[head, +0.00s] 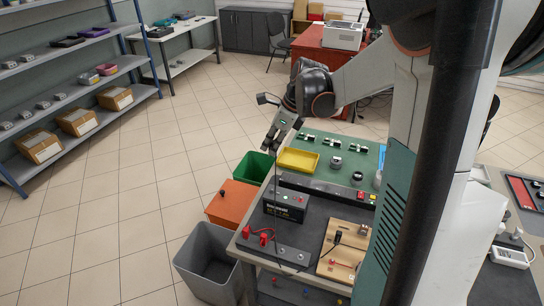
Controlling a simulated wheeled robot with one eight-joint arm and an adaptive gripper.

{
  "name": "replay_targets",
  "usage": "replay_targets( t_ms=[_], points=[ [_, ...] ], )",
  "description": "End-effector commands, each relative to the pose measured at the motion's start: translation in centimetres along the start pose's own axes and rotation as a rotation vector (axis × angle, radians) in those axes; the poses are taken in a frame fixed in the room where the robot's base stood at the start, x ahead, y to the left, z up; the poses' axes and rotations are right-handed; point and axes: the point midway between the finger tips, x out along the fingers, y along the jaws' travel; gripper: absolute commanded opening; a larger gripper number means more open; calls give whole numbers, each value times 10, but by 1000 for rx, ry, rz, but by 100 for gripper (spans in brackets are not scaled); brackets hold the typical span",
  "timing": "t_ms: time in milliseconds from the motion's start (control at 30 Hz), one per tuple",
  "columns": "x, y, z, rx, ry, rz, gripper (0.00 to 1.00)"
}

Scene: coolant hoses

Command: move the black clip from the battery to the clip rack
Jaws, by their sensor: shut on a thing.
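My gripper (270,146) is shut at the end of my arm, high above the near workbench and just left of the yellow tray. A small dark thing at its fingertips, too small to make out clearly, appears to be the black clip, with a thin dark lead hanging down towards the battery. The black battery (286,205) stands upright on the bench below, apart from the gripper. A dark bar that looks like the clip rack (291,254) lies at the bench's front left, with red clips (263,236) at its left and bare spots to their right.
A wooden board (343,247) with a black plug-like part lies right of the battery. The yellow tray (298,159) and small parts sit behind. Green (254,167), orange (232,201) and grey (209,259) bins stand along the bench's left side. The floor farther left is clear.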

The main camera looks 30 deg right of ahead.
Motion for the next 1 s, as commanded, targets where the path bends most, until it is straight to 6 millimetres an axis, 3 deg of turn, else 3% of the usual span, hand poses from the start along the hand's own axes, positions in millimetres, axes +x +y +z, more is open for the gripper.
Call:
replay_targets(
  t_ms=[33, 200, 1000],
  points=[
    [-11, 0, 4, 0, 0, 0, 0],
    [-29, 0, 12, 0, 0, 0, 0],
    [-63, 0, 26, 0, 0, 0, 0]
  ],
)
